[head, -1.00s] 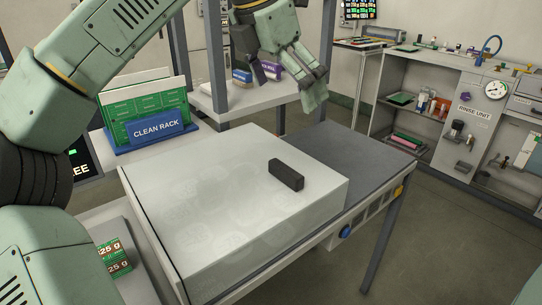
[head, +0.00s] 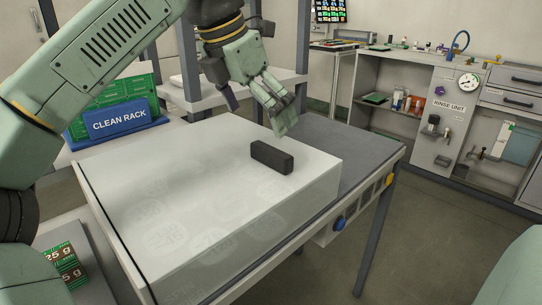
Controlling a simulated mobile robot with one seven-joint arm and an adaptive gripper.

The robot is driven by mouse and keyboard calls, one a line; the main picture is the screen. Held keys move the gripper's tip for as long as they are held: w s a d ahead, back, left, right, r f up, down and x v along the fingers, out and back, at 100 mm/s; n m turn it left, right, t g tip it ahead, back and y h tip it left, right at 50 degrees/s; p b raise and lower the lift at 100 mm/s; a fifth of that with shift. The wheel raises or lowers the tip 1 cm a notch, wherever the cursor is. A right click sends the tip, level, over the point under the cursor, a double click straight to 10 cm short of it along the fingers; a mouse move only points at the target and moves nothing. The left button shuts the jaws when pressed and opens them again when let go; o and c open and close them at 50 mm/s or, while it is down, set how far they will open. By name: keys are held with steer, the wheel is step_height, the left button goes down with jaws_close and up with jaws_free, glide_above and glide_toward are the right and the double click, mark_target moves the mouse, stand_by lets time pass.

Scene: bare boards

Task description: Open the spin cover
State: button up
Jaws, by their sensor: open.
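The spin cover (head: 165,190) is a large whitish, translucent box-shaped lid on the grey table. It is down, and faint round shapes show through it. A black block handle (head: 271,157) stands on its top near the right side. My gripper (head: 258,108) is open and empty, pointing down, above and behind the handle. Its fingers look apart from the handle; the exact gap is hard to tell.
A green rack labelled CLEAN RACK (head: 120,118) stands behind the cover at left. Brown and green 25 g boxes (head: 66,268) sit at lower left. Bare grey tabletop (head: 345,143) lies right of the cover. A rinse unit (head: 445,110) stands at the right wall.

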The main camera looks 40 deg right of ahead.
mark_target(271, 149)
steer(key=x, duration=0.8)
steer(key=shift+d+f, duration=0.15)
steer(key=shift+f, duration=0.2)
steer(key=shift+c, duration=0.4)
steer(key=c, duration=1.5)
